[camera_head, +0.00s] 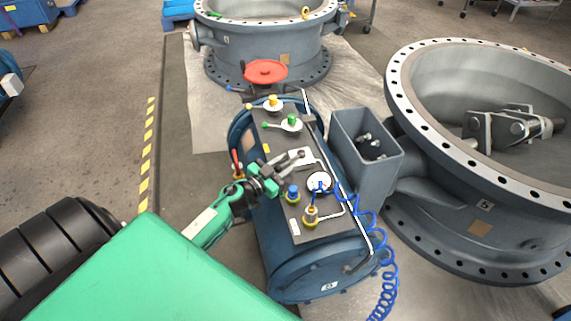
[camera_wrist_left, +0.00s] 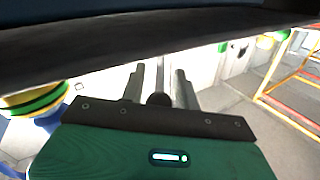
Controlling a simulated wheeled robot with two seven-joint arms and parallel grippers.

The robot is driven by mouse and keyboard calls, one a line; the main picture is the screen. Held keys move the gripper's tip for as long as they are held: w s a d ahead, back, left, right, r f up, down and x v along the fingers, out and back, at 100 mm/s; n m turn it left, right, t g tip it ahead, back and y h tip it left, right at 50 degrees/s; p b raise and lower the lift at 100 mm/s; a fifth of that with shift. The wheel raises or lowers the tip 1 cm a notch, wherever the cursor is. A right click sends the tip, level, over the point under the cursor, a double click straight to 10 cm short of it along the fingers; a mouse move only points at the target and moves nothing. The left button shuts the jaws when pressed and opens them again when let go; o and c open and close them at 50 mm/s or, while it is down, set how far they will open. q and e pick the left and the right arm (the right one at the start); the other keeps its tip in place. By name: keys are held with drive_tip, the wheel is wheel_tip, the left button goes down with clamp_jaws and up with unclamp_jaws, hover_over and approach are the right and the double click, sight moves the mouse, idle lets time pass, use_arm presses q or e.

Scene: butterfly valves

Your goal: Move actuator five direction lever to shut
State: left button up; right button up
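A blue cylindrical unit (camera_head: 325,270) stands on the floor with a grey top panel (camera_head: 275,145). On the panel are a lever with a yellow knob (camera_head: 272,102) and a lever with a green knob (camera_head: 291,123); which one is the direction lever I cannot tell. My left gripper (camera_head: 284,163) is over the left edge of the panel, below the green-knob lever in the picture. In the left wrist view its fingers (camera_wrist_left: 158,88) stand apart, with a dark round-ended rod between them. Contact with any lever is not clear. My right gripper is out of view.
A red handwheel (camera_head: 265,72) is beyond the panel. A large flanged valve body (camera_head: 440,175) marked 5 stands at the right, another (camera_head: 265,45) behind. A grey box (camera_head: 368,160) and a coiled blue hose (camera_head: 385,270) flank the unit.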

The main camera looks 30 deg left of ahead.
use_arm(q)
drive_tip(key=shift+w+d, duration=0.1)
drive_tip(key=shift+w, duration=0.15)
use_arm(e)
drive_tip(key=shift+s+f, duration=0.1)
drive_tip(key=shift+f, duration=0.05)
use_arm(q)
clamp_jaws()
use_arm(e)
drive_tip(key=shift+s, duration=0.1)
use_arm(q)
drive_tip(key=shift+w+a+m+g+h, duration=0.1)
drive_tip(key=shift+a+m+g+h, duration=0.25)
drive_tip(key=shift+m+h, duration=0.35)
drive_tip(key=shift+w+a+m+g+h, duration=0.15)
drive_tip(key=shift+a+m+h, duration=0.35)
drive_tip(key=shift+h, duration=0.4)
drive_tip(key=shift+w+a+m+g+h, duration=0.2)
drive_tip(key=shift+a+m+g+h, duration=0.3)
drive_tip(key=shift+h, duration=0.5)
drive_tip(key=shift+w+a+m+g+h, duration=0.15)
drive_tip(key=shift+m+g+h, duration=0.35)
drive_tip(key=shift+m+h, duration=0.25)
drive_tip(key=shift+w+a+m+g+h+b, duration=0.2)
drive_tip(key=shift+a+m+g+h+b, duration=0.15)
drive_tip(key=shift+m+g+h, duration=0.45)
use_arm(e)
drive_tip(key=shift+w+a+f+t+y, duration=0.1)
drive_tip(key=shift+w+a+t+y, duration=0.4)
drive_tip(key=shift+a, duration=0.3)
